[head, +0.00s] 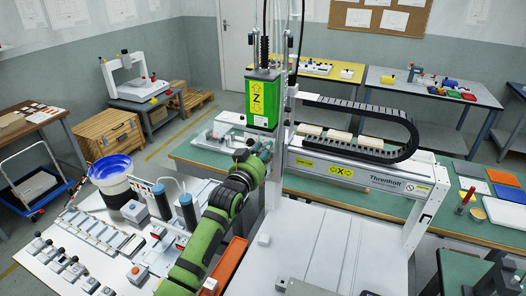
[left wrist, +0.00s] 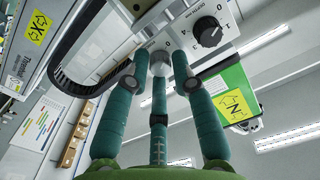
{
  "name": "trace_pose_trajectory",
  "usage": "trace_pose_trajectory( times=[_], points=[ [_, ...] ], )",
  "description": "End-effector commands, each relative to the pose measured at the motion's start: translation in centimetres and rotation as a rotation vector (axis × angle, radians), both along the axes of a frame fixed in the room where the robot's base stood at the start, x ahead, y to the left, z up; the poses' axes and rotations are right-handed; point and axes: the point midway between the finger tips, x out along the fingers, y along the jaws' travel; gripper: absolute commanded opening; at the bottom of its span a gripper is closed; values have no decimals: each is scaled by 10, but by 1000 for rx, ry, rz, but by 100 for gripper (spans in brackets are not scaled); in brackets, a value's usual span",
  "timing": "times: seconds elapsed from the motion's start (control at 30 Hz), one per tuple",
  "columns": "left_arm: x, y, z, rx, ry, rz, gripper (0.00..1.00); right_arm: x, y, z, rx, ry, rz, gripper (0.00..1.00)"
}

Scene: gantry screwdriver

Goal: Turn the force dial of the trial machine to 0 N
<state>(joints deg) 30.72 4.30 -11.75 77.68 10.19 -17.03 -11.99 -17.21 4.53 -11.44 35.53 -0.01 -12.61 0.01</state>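In the head view my left gripper (head: 262,150) is just below the green Z unit (head: 263,98), and the panel there is too small to read. My right gripper is not in view.
The gantry's X beam (head: 345,172) and black cable chain (head: 405,125) stand right of my left arm. The white workbench (head: 85,245) at left holds a blue bowl feeder (head: 110,167) and several fixtures.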

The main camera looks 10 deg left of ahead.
Motion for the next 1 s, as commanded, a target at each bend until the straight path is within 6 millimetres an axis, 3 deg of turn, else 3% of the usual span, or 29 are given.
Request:
trace_pose_trajectory(
  times=[0.47, 0.67, 1.0],
  points=[
    [-6, 1, -1, 2, 1, 0, 44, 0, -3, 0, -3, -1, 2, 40],
    [-33, 7, -2, 4, 0, 1, 44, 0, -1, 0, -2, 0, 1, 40],
    [-95, 19, -2, 3, 3, 0, 44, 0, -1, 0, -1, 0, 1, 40]
  ],
)
